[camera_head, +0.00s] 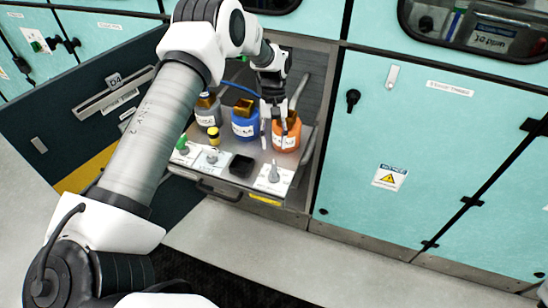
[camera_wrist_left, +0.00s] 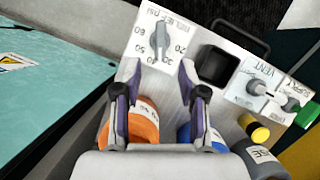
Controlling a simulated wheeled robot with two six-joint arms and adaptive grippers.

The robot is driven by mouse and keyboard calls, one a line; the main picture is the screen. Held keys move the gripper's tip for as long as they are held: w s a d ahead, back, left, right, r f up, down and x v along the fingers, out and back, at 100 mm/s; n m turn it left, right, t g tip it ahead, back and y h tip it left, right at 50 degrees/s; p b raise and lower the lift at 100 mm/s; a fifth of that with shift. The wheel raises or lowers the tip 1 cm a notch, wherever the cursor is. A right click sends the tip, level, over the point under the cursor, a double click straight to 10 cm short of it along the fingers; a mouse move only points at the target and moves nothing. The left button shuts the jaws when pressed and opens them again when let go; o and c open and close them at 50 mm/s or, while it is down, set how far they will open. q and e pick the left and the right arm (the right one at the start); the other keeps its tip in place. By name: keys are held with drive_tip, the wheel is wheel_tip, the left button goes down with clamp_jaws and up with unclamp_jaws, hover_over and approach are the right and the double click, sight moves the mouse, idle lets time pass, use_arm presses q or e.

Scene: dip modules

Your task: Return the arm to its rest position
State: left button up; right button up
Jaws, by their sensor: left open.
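My left arm reaches in from the left in the head view, and its left gripper (camera_head: 274,138) hangs over the slide-out shelf at the orange bottle (camera_head: 286,140). In the left wrist view the two fingers of this gripper (camera_wrist_left: 160,68) are spread apart with nothing between the tips. The orange bottle (camera_wrist_left: 145,118) shows behind and between the fingers there; I cannot tell whether they touch it. My right gripper is in neither view.
A blue bottle (camera_head: 244,124), a grey bottle (camera_head: 208,112) and a small yellow-capped item (camera_head: 213,135) stand alongside. The shelf front carries a relief knob (camera_head: 273,173), a black square recess (camera_head: 241,166) and a vent knob (camera_head: 212,157). Teal cabinets (camera_head: 440,130) flank it; open floor lies in front.

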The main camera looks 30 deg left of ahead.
use_arm(q)
drive_tip(key=v, duration=0.4)
idle(0.3)
drive_tip(key=s+d+f+m+g, duration=0.1)
drive_tip(key=s+d+f, duration=0.2)
drive_tip(key=s+f, duration=0.25)
drive_tip(key=s+d+f+g+y, duration=0.1)
drive_tip(key=s+d+f+g, duration=0.15)
drive_tip(key=s+f, duration=0.35)
drive_tip(key=s+d+f+m, duration=0.1)
drive_tip(key=s+d+f, duration=0.25)
drive_tip(key=s, duration=0.35)
drive_tip(key=s+d+f+m+t+y, duration=0.1)
drive_tip(key=s+f+m+t, duration=0.1)
drive_tip(key=s, duration=0.7)
drive_tip(key=s+d+f+m+t, duration=0.1)
drive_tip(key=s+d+f+t, duration=0.1)
drive_tip(key=s, duration=0.8)
drive_tip(key=w+t, duration=0.1)
drive_tip(key=w+m+t, duration=0.1)
drive_tip(key=w, duration=0.1)
drive_tip(key=w+t, duration=0.1)
drive_tip(key=shift+w+a+m+y, duration=0.25)
drive_tip(key=shift+w+m+y, duration=0.05)
drive_tip(key=shift+w, duration=0.1)
drive_tip(key=shift+s, duration=0.1)
